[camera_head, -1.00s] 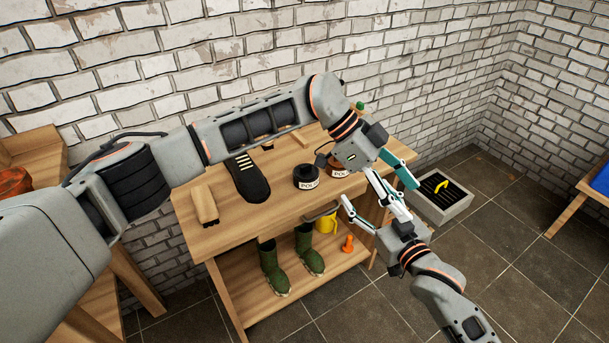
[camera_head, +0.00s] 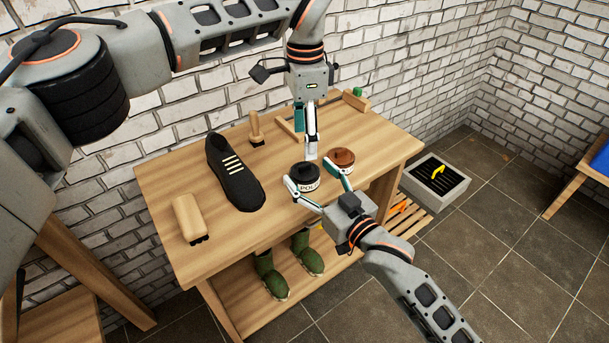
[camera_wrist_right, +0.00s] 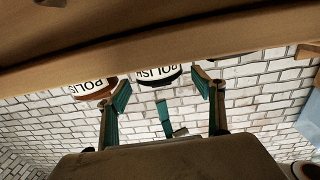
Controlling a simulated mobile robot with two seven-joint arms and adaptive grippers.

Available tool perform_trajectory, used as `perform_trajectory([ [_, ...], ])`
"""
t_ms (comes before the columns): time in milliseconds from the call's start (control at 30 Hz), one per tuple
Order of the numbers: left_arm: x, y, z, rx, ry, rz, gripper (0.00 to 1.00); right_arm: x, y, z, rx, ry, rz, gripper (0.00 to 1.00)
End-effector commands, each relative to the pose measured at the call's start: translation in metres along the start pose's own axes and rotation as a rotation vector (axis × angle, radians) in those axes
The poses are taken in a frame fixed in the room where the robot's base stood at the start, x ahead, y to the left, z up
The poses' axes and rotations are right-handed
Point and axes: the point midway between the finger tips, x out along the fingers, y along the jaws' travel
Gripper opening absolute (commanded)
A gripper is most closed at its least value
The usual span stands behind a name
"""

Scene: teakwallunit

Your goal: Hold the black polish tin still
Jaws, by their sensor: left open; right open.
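The black polish tin (camera_head: 306,177), with a white label, stands on the wooden workbench (camera_head: 270,230) near its front edge. My right gripper (camera_head: 308,173) is open and comes from the front right, with one finger on either side of the tin. In the right wrist view the black tin (camera_wrist_right: 160,76) shows between the spread fingertips (camera_wrist_right: 162,83); I cannot tell whether they touch it. My left gripper (camera_head: 306,140) is open and points down just behind the black tin, its fingers partly overlapping in view.
A brown polish tin (camera_head: 341,157) stands close right of the black one, near a right fingertip. A black shoe (camera_head: 234,172), a wooden brush (camera_head: 188,217) and an upright-handled brush (camera_head: 255,128) are to the left. Green boots (camera_head: 305,255) stand on the lower shelf.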

Motion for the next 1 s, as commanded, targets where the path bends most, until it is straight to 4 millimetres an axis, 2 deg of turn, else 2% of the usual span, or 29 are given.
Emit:
perform_trajectory([
  [200, 0.001, 0.0, 0.0, 0.001, 0.001, 0.001, 0.6, 0.022, 0.0, 0.001, 0.0, -0.001, 0.0, 0.68],
  [567, 0.001, 0.001, 0.0, 0.002, 0.001, 0.002, 0.6, 0.026, 0.0, 0.001, 0.0, -0.002, 0.0, 0.68],
  [700, 0.001, 0.001, 0.0, 0.002, 0.001, 0.002, 0.6, 0.026, 0.0, 0.001, 0.0, -0.002, 0.0, 0.31],
  [800, 0.001, 0.001, 0.0, 0.002, 0.001, 0.002, 0.6, 0.026, 0.0, 0.001, 0.0, -0.002, 0.0, 0.09],
  [833, 0.001, 0.0, 0.0, 0.002, 0.001, 0.002, 0.65, 0.026, 0.0, 0.001, 0.0, -0.002, 0.0, 0.09],
  [1000, 0.001, 0.0, 0.001, 0.06, 0.007, 0.001, 0.65, 0.026, 0.0, 0.001, 0.0, -0.002, 0.0, 0.08],
])
